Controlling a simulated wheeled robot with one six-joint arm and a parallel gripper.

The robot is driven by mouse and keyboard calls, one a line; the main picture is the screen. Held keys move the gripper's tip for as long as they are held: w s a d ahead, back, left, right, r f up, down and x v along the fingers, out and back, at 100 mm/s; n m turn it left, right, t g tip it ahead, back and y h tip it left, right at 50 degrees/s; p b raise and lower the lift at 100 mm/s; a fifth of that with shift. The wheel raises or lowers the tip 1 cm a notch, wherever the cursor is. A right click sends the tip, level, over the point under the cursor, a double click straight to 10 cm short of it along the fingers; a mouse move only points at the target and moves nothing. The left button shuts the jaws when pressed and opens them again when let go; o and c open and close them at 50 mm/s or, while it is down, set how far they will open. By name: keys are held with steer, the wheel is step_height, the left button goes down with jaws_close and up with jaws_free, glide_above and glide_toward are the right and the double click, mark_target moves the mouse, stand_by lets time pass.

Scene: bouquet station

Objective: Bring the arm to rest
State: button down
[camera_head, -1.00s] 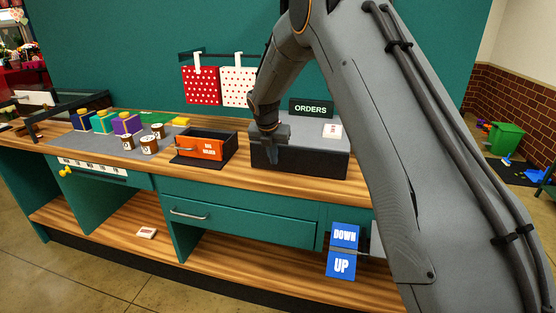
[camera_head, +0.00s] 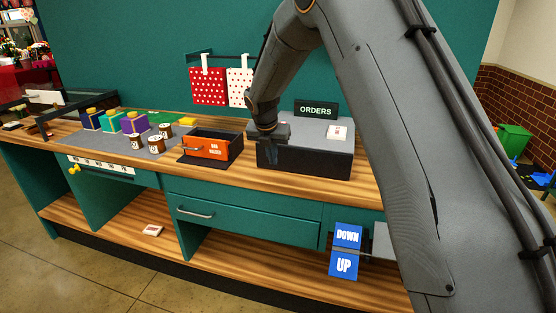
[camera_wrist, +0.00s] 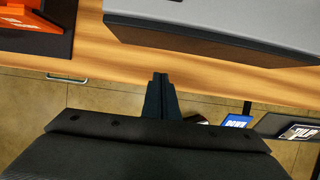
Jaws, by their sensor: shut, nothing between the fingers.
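My gripper (camera_head: 272,155) is at the end of my arm, in front of the left part of the grey-topped dark box (camera_head: 310,159) on the counter. In the wrist view my gripper (camera_wrist: 160,82) points over the wooden counter edge, its two dark fingers together with nothing between them. The box (camera_wrist: 215,32) lies beyond the fingertips there, and a strip of wood shows between. Whether the gripper touches anything is not shown. My arm is bent and hides part of the counter's right side.
Jars (camera_head: 135,141) and colored boxes (camera_head: 110,121) stand farther left. An ORDERS sign (camera_head: 316,110) stands behind the box. A blue DOWN/UP panel (camera_head: 345,251) is below the counter. Open floor (camera_head: 30,240) lies in front.

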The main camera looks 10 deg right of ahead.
steer(key=d+b+v, duration=0.1)
steer(key=b+v, duration=0.1)
steer(key=v, duration=0.4)
steer(key=s+d+f+m+g, duration=0.1)
steer(key=s+d+f+m, duration=0.2)
steer(key=s+m, duration=0.7)
steer(key=s+d+f+m+y+b, duration=0.1)
steer(key=s+d+f+m, duration=0.2)
steer(key=s+m, duration=0.8)
steer(key=s+d+f+m+g, duration=0.1)
steer(key=s+d+m, duration=0.3)
steer(key=s+m, duration=0.6)
steer(key=s+f, duration=0.1)
steer(key=s, duration=0.3)
steer(key=shift+s+d+f+m+g+y, duration=0.25)
steer(key=shift+d+f+m+g+y, duration=0.05)
steer(key=shift+d+f, duration=0.1)
